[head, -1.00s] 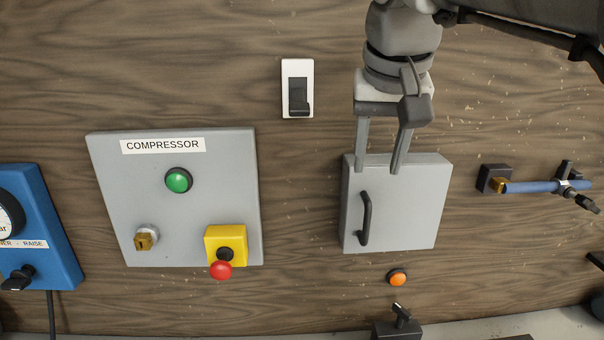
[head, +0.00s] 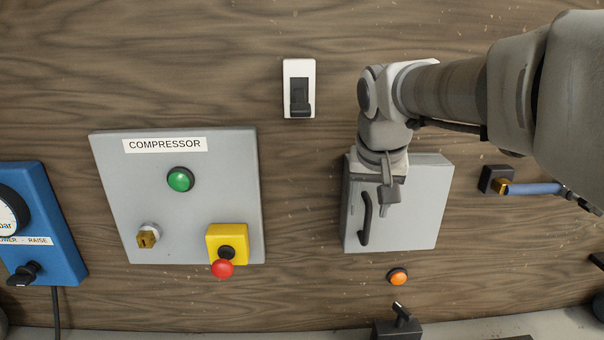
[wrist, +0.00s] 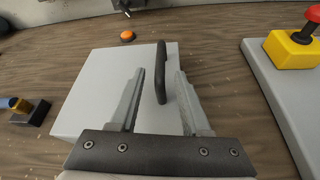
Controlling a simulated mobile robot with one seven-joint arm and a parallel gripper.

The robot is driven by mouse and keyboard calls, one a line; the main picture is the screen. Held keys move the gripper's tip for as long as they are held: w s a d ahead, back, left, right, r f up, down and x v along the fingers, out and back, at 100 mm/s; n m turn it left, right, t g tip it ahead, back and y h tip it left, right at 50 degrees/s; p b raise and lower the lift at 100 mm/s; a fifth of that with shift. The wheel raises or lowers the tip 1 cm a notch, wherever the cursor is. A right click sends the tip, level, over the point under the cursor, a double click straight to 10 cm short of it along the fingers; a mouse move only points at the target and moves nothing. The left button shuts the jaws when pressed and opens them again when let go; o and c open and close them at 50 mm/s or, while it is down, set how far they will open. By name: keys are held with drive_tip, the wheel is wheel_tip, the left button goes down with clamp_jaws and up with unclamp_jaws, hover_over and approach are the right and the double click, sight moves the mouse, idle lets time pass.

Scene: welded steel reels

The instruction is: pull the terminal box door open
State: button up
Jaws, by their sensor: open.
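The terminal box (head: 415,215) is a light grey box on the wooden wall, right of centre in the head view. Its door (wrist: 95,95) looks shut. A black upright bar handle (head: 366,219) is on the door's left side, and it also shows in the wrist view (wrist: 161,75). My gripper (head: 383,203) is in front of the door, by the handle's upper part. In the wrist view my gripper (wrist: 160,76) is open, with the handle appearing between its two fingers. I cannot tell how deep the handle is between them, and no contact shows. My wrist hides the box's upper part.
Left of the box is the grey compressor panel (head: 110,195) with a yellow-based red button (head: 222,268). A white switch (head: 299,88) is above left. An orange button (head: 397,276) is below the box. A blue-handled valve (head: 533,189) is to the right. Bare wall lies between panel and box.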

drive_tip(key=shift+x, duration=1.45)
drive_tip(key=shift+c, duration=0.3)
clamp_jaws()
